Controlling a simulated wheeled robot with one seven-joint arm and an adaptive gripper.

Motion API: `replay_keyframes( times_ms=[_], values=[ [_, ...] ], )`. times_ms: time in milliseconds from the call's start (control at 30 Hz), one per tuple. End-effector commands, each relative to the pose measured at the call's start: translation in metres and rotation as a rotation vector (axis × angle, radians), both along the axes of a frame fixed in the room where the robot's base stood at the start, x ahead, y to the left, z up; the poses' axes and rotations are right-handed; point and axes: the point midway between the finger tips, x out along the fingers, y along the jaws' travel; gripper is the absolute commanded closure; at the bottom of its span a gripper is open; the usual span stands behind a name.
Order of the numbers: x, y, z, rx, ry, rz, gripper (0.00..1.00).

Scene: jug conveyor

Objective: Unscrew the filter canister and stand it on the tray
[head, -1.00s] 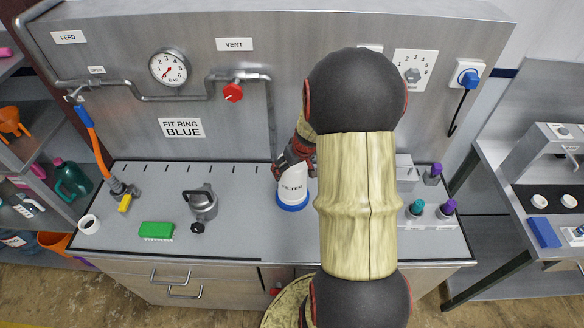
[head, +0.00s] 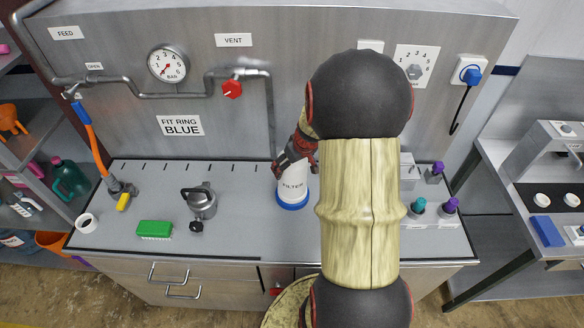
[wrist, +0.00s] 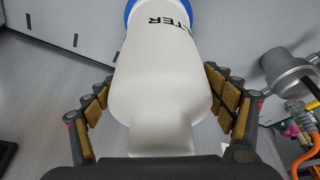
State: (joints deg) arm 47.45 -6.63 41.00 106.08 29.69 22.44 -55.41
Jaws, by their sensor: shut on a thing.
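The filter canister (head: 294,183) is white with a FILTER label and a blue ring (head: 292,203) around its lower end. It is upright over the middle of the grey counter; I cannot tell whether its base touches the surface. My gripper (head: 292,158) is shut on its upper part from above. In the wrist view the canister (wrist: 160,80) lies between the two padded fingers of my gripper (wrist: 160,95), its blue ring at the top edge. My arm hides the counter to its right. I cannot pick out a separate tray.
Teal (head: 419,205) and purple (head: 451,205) knobbed parts stand right of my arm. The red vent valve (head: 233,89) is on the back panel.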

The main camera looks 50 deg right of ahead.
Motion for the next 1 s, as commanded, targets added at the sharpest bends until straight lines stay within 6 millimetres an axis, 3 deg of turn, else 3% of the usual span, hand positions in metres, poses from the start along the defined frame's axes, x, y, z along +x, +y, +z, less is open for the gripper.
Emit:
replay_keyframes(
  times_ms=[1000],
  values=[
    [-0.0004, 0.0004, -0.0018, -0.001, 0.000, 0.176, 0.63]
  ],
)
